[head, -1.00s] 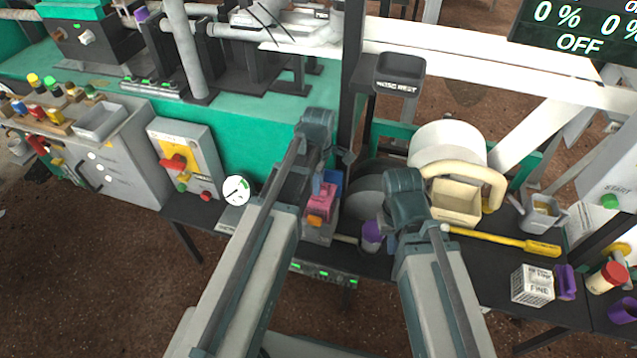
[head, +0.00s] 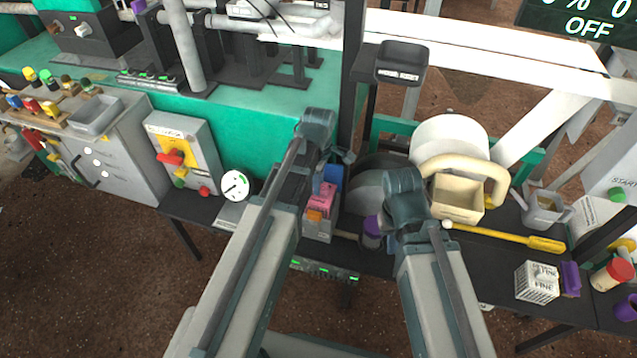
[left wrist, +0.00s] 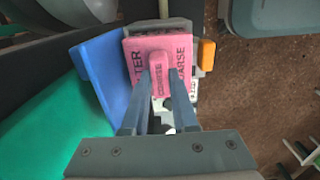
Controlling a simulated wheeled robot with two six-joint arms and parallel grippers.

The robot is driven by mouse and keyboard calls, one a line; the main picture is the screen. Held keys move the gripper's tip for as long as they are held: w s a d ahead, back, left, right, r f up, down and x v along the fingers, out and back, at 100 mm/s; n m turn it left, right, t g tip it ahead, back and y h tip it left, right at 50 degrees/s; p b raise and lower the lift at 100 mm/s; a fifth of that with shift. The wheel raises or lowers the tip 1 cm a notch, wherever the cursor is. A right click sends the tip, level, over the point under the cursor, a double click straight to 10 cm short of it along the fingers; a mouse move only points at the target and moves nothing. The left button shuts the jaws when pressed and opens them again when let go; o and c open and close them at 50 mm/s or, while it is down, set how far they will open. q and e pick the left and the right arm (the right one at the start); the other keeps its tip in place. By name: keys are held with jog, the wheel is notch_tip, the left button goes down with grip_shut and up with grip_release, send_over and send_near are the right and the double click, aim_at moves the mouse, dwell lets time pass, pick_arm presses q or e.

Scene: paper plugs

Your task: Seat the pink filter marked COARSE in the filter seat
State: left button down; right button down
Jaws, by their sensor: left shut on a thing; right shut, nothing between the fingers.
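The pink filter (left wrist: 133,55), marked COARSE, fills the upper middle of the left wrist view. My left gripper (left wrist: 160,78) is shut on its raised tab. In the head view the pink filter (head: 322,202) is at a small grey housing (head: 318,232) with an orange part, which looks like the filter seat. I cannot tell whether the filter is inside it or just above. A blue panel (left wrist: 98,68) stands beside the filter. My right gripper (head: 398,222) is shut and empty near a dark cylinder with a purple top (head: 371,233); its fingertips are mostly hidden.
A cream container with a large handle (head: 457,205) and a yellow-handled tool (head: 525,242) lie to the right. A white box marked FINE (head: 536,283) stands farther right. A round gauge (head: 235,186) and a yellow switch box (head: 180,150) are left.

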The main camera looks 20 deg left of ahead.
pick_arm(q)
jog(key=shift+f+b, duration=4.6)
jog(key=c, duration=0.6)
grip_release()
jog(key=shift+r, duration=0.15)
jog(key=shift+r+p, duration=2.65)
jog(key=shift+p, duration=0.15)
notch_tip(320, 180, up, 14)
jog(key=p, duration=1.4)
